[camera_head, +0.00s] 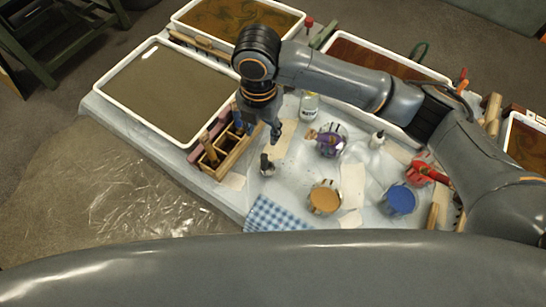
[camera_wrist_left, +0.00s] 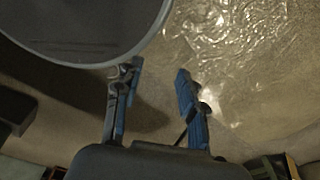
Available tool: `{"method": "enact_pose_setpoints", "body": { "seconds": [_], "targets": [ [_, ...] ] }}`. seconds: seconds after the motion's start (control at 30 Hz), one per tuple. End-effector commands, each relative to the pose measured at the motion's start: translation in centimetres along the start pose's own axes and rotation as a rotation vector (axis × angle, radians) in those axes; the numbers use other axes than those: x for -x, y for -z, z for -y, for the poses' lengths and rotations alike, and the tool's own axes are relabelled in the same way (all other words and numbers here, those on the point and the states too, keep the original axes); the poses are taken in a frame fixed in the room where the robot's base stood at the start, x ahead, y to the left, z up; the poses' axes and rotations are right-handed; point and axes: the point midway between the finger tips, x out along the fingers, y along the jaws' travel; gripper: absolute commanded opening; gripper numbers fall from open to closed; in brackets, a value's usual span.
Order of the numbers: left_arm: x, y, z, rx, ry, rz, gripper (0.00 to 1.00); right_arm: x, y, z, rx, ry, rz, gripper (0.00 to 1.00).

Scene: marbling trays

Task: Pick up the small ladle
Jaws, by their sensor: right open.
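A small upright item with a dark handle and a small metallic base, which looks like the small ladle (camera_head: 267,168), stands on the covered table in the head view, right of a wooden compartment box. My right gripper (camera_head: 260,131) points down above and a little behind it, open and apart from it. My left gripper (camera_wrist_left: 158,92) shows in the left wrist view with its blue-padded fingers apart and nothing between them. It is over the plastic-covered floor, and the ladle is not in that view.
The wooden box (camera_head: 233,163) holding tools is close left of the ladle. Pots of orange (camera_head: 325,198), purple (camera_head: 330,141) and blue (camera_head: 398,199) paint stand to the right. A checkered cloth (camera_head: 275,215) lies in front. A white-rimmed tray (camera_head: 103,88) is at the left.

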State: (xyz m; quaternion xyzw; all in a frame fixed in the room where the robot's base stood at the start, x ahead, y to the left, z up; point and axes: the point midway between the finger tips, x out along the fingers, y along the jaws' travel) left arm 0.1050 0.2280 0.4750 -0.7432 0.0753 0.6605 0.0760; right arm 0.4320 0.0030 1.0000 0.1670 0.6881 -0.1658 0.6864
Motion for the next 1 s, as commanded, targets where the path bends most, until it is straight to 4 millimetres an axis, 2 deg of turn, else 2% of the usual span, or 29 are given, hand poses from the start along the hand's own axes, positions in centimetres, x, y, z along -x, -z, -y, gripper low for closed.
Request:
{"method": "enact_pose_setpoints", "body": {
  "seconds": [0.2,0.3,0.43,0.57,0.7,0.83,1.0],
  "targets": [
    [1.1,-3.5,0.8,-0.003,0.009,0.053,0.40,-4.4,0.1,0.2,-0.002,0.005,-0.002,0.45],
    [1.3,-4.0,0.8,-0.003,0.009,0.060,0.40,-5.9,0.1,0.2,-0.002,0.004,-0.002,0.45],
    [1.3,-3.4,0.7,-0.002,0.008,0.051,0.40,-6.9,0.0,0.1,-0.001,0.002,0.001,0.45],
    [1.8,-1.5,0.4,0.000,0.005,0.025,0.40,-7.8,0.2,0.4,-0.001,0.003,-0.002,0.45],
    [2.9,-0.2,0.1,0.002,0.000,0.005,0.40,-9.7,0.7,0.9,-0.001,0.005,-0.002,0.45],
    [3.0,-0.4,0.0,0.002,0.000,0.009,0.40,-11.6,0.6,0.9,-0.002,0.003,0.000,0.45],
    [3.1,-1.3,-0.1,0.001,-0.002,0.023,0.40,-12.3,0.6,0.8,0.000,0.000,0.002,0.45]
  ]
}}
